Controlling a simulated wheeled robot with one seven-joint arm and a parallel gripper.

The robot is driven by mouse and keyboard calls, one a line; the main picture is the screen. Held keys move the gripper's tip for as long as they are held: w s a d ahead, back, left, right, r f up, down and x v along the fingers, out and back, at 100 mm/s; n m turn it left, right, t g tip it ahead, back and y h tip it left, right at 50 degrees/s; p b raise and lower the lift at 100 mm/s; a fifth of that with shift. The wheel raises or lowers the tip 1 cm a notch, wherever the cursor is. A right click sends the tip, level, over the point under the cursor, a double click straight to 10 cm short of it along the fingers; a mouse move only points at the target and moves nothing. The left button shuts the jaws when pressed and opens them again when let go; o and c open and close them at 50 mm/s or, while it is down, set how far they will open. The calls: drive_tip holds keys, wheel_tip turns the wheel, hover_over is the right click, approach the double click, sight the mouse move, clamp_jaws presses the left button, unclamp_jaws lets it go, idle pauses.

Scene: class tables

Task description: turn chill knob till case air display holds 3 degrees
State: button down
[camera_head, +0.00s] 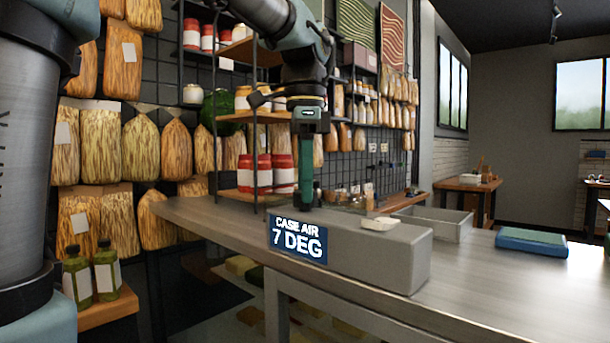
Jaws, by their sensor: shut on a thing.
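The case air display (298,241) is a blue panel with white letters on the front of a long grey case (385,262). It reads "CASE AIR 7 DEG". My gripper (305,206) points straight down at the left end of the case top, just behind the display. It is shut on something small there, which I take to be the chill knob. The knob itself is hidden behind the fingers and the display's upper edge.
A grey open bin (437,224) and a blue-green flat box (531,242) stand on the metal counter (480,285). A shelf rack with red-lidded jars (283,173) stands close behind my gripper.

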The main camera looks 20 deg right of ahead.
drive_tip(key=n+p, duration=0.1)
drive_tip(key=n, duration=0.4)
drive_tip(key=shift+r+n+p, duration=0.1)
drive_tip(key=shift+n+p, duration=0.2)
drive_tip(key=shift+p, duration=0.1)
drive_tip(key=n+p, duration=0.1)
drive_tip(key=n, duration=0.4)
drive_tip(key=shift+n, duration=0.3)
drive_tip(key=shift+c, duration=1.5)
unclamp_jaws()
wheel_tip(320, 180, up, 11)
drive_tip(key=shift+b, duration=0.3)
drive_tip(key=shift+f, duration=0.2)
